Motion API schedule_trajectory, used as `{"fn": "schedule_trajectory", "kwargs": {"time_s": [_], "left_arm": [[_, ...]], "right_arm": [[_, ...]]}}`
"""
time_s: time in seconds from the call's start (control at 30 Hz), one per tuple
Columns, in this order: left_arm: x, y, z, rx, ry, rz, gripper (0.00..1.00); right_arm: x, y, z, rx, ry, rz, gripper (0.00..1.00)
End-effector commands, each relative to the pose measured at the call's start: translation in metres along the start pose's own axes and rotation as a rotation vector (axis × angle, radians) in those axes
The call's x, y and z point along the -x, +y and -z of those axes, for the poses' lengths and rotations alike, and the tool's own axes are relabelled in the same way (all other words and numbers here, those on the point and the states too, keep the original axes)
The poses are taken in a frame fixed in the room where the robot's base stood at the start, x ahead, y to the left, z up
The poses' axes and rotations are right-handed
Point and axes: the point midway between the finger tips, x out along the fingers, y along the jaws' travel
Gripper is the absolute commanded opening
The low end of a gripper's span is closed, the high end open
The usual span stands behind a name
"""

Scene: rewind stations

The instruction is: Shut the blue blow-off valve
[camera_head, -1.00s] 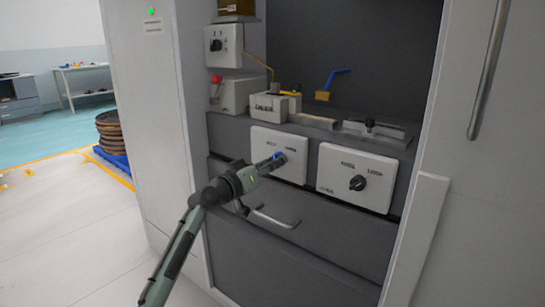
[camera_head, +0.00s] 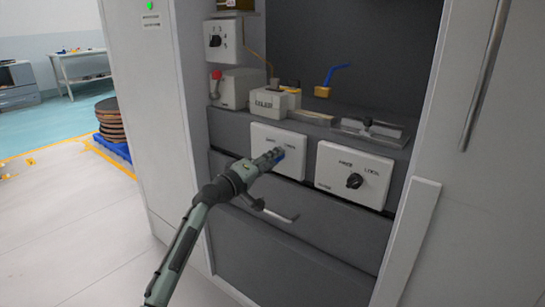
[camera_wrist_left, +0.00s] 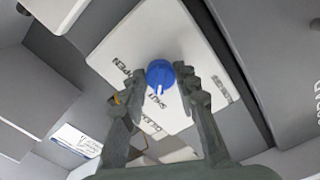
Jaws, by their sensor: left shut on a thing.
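A blue knob (camera_head: 281,154) sits on a white panel (camera_head: 262,135) at the front of the bench. In the left wrist view the blue knob (camera_wrist_left: 160,73) is between the two fingers, beside printed words that look like OPEN and SHUT. My left gripper (camera_head: 276,156) is shut on the knob; its fingers (camera_wrist_left: 158,84) hide part of it in the head view. A separate blue lever on a brass body (camera_head: 322,91) stands up on the bench top behind, apart from the gripper. My right gripper is out of view.
A second white panel with a black knob (camera_head: 354,181) is just to the right. A drawer handle (camera_head: 275,213) sticks out below my gripper. A red-knobbed grey box (camera_head: 239,88) and a small labelled box (camera_head: 268,103) stand on the bench. Open floor lies left.

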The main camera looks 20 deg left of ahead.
Motion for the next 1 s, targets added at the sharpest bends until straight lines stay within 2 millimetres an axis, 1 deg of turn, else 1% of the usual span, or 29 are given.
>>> {"fn": "schedule_trajectory", "kwargs": {"time_s": [0.2, 0.6, 0.63, 0.7, 0.8, 1.0], "left_arm": [[0.0000, 0.0005, 0.0009, 0.037, 0.002, 0.000, 0.01], [0.0000, 0.0003, 0.0008, 0.044, 0.002, -0.001, 0.01], [0.0000, 0.0003, 0.0008, 0.044, 0.002, -0.001, 0.32], [0.0000, 0.0003, 0.0007, 0.043, 0.002, -0.001, 0.41], [0.0000, 0.0003, 0.0006, 0.042, 0.001, -0.001, 0.51], [0.0000, 0.0002, 0.0004, 0.041, 0.001, 0.000, 0.51]], "right_arm": [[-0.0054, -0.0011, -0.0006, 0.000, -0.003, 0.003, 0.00], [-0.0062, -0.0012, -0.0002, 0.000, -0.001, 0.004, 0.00], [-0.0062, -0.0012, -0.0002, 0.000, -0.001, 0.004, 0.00], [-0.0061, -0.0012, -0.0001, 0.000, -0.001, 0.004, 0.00], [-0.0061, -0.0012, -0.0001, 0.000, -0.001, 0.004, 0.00], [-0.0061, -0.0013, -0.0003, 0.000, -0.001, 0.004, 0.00]]}}
